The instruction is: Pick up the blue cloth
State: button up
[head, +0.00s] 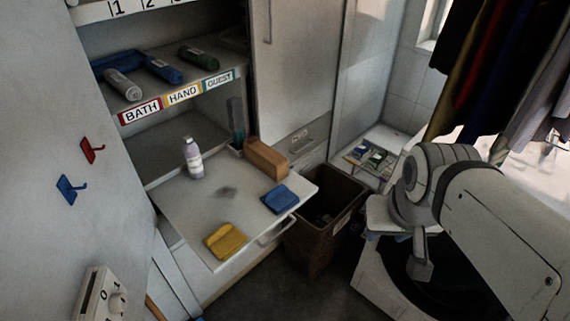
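A folded blue cloth (280,199) lies flat on the right part of a pale pull-out board (190,215), near its front edge. My arm comes in from the right, and my gripper (422,262) hangs low at its end, to the right of the board and well apart from the cloth. Its fingers are small and dark here, so I cannot tell whether they are open or shut. Nothing covers the cloth.
On the board are a yellow cloth (226,241), a pale bottle (193,158) and a wooden block (266,158). A dark brown bin (324,208) stands right of the board. Rolled towels, one of them blue (163,70), lie on the labelled shelf. Clothes (500,70) hang upper right.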

aim_at(280, 198)
jog(key=i, duration=0.85)
